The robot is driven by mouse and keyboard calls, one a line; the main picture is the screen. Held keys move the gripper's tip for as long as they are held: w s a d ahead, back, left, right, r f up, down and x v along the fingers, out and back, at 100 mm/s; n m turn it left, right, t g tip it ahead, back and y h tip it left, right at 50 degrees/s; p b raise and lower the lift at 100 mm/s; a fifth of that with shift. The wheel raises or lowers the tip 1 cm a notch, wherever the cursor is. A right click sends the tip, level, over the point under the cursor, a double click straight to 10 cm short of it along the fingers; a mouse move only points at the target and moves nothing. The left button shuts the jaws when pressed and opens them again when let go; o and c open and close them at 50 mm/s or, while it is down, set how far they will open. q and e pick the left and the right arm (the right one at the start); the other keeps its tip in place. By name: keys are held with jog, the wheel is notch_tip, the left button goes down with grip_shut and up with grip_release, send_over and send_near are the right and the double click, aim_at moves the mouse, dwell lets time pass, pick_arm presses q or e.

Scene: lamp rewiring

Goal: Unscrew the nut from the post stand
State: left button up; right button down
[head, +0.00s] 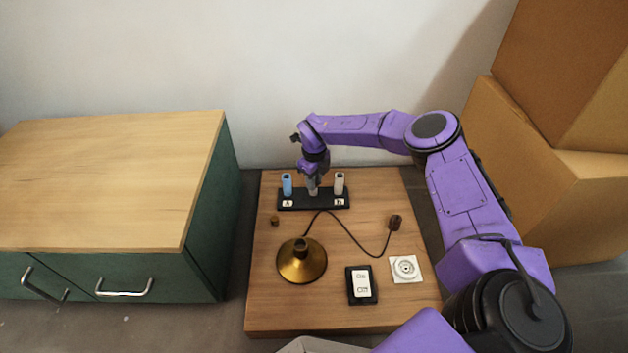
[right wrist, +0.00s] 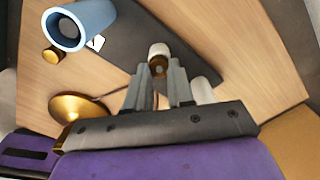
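The post stand (head: 301,206) is a black base with a blue tube (head: 286,184) at A, a white tube (head: 340,183) at B and a pale post (head: 313,191) between them. In the right wrist view a brass nut (right wrist: 158,67) tops the middle post (right wrist: 158,49). My right gripper (head: 312,178) points down at this post. Its fingers (right wrist: 159,66) lie on either side of the nut and look close to it, but I cannot tell whether they touch it. My left gripper is not in view.
A brass lamp base (head: 302,261) has a cord to a plug (head: 395,222). An On/Off switch (head: 361,285) and a white socket (head: 405,269) sit in front. A cabinet (head: 110,180) stands left, cardboard boxes (head: 545,170) right.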

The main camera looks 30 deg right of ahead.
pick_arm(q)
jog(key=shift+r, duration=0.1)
pick_arm(e)
jog(key=n, duration=0.4)
jog(key=shift+n, duration=0.3)
jog(key=n, duration=0.3)
jog(key=shift+w+d, duration=0.1)
jog(key=shift+n, duration=0.3)
jog(key=n, duration=0.7)
jog(key=shift+w, duration=0.1)
jog(key=shift+r+n, duration=0.1)
jog(key=shift+n, duration=0.4)
